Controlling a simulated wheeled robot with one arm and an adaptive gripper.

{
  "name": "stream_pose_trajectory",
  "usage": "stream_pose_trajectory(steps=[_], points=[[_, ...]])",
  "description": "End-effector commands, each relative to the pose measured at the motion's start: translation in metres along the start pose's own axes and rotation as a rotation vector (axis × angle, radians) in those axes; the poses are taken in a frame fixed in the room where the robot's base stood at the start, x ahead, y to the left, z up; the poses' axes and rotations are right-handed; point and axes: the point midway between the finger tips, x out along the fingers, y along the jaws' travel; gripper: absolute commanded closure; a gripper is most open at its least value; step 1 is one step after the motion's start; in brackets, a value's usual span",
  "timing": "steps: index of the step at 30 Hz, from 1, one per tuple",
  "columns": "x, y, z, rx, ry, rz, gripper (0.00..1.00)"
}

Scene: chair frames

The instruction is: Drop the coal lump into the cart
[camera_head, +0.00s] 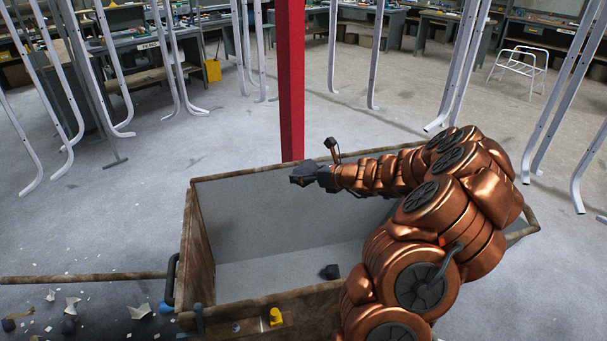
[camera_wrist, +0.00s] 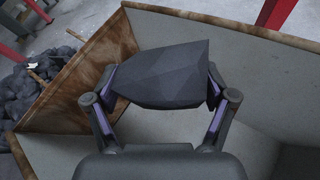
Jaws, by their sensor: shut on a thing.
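The coal lump (camera_wrist: 165,75) is dark and faceted, and it sits between the two fingers of my gripper (camera_wrist: 160,97) in the wrist view. My gripper (camera_head: 310,176) is shut on it, and in the head view the lump (camera_head: 296,180) is a small dark shape at the end of my copper arm. The cart (camera_head: 200,250) is a large open box with rusty brown rims and pale grey inside. My gripper holds the lump above the cart's inside, near its far wall. Another dark lump (camera_head: 330,271) lies on the cart floor.
A red post (camera_head: 291,90) stands just behind the cart. A heap of dark lumps (camera_wrist: 30,85) lies outside the cart in the wrist view. White bent chair frames (camera_head: 170,60) hang around, with workbenches (camera_head: 140,50) behind. The cart's left half is clear.

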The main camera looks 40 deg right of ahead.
Motion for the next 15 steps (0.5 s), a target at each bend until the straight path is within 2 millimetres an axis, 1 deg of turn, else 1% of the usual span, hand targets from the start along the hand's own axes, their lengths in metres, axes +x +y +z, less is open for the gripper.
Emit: stream_pose_trajectory(steps=[1, 6, 10, 15], points=[[0.004, -0.002, -0.010, 0.001, 0.000, -0.001, 0.59], [0.010, -0.005, -0.026, 0.000, 0.000, 0.000, 0.59], [0.013, -0.006, -0.032, 0.000, 0.000, 0.000, 0.59], [0.013, -0.006, -0.032, 0.000, -0.001, 0.000, 0.59]])
